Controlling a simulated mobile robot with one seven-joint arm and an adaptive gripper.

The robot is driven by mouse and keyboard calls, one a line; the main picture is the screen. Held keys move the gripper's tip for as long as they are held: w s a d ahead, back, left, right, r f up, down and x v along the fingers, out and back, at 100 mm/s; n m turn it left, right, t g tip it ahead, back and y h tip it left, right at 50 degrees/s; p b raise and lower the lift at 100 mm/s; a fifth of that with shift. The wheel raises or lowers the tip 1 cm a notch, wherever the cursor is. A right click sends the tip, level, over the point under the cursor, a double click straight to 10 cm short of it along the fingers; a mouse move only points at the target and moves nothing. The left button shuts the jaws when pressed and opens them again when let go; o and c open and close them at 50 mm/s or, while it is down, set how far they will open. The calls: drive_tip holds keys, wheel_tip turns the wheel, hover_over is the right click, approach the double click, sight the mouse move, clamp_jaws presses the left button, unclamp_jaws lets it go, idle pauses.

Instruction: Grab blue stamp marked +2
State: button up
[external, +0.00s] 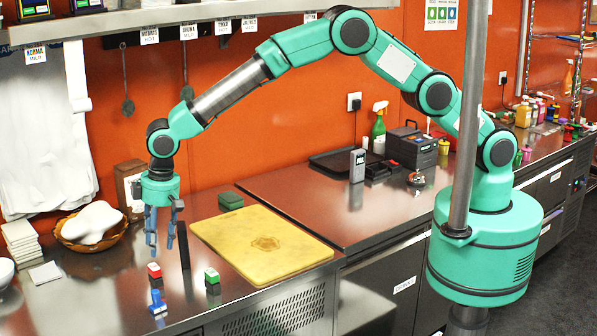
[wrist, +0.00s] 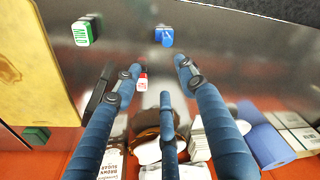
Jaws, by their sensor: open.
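A small blue stamp (external: 157,303) stands on the steel counter near its front edge. It also shows at the top of the wrist view (wrist: 164,36), with a pale mark too small to read. A red stamp (external: 154,271) stands farther back; it shows in the wrist view (wrist: 142,82) between my fingers. A green stamp (external: 212,276) stands to the right; its label reads MILD in the wrist view (wrist: 86,30). My gripper (external: 162,240) points down above the counter, behind the red and blue stamps. Its blue fingers (wrist: 157,76) are open, empty and apart from the blue stamp.
A yellow cutting board (external: 262,243) lies to the right, with a dark green box (external: 231,201) behind it. A bread basket (external: 92,225) and stacked white tiles (external: 21,242) stand left. A dark upright object (external: 184,246) is close beside my fingers.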

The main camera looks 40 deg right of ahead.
sight(156, 291)
drive_tip(key=shift+s+a+f, duration=0.85)
drive_tip(key=shift+s+f, duration=0.05)
drive_tip(key=shift+s, duration=0.1)
drive_tip(key=shift+f, duration=0.2)
drive_tip(key=shift+w+a+f, duration=0.15)
drive_tip(key=shift+f, duration=1.2)
drive_tip(key=shift+w+a+f, duration=0.1)
drive_tip(key=shift+a+f, duration=0.1)
drive_tip(key=shift+f, duration=1.2)
drive_tip(key=shift+w+a+f, duration=0.15)
drive_tip(key=shift+f, duration=1.2)
drive_tip(key=shift+f, duration=0.1)
drive_tip(key=shift+w+a+f+p, duration=0.15)
drive_tip(key=shift+f+p, duration=0.1)
drive_tip(key=shift+f, duration=1)
drive_tip(key=shift+w+a+f+p, duration=0.15)
drive_tip(key=shift+f+p, duration=0.1)
drive_tip(key=shift+f, duration=0.95)
drive_tip(key=shift+d, duration=0.1)
clamp_jaws()
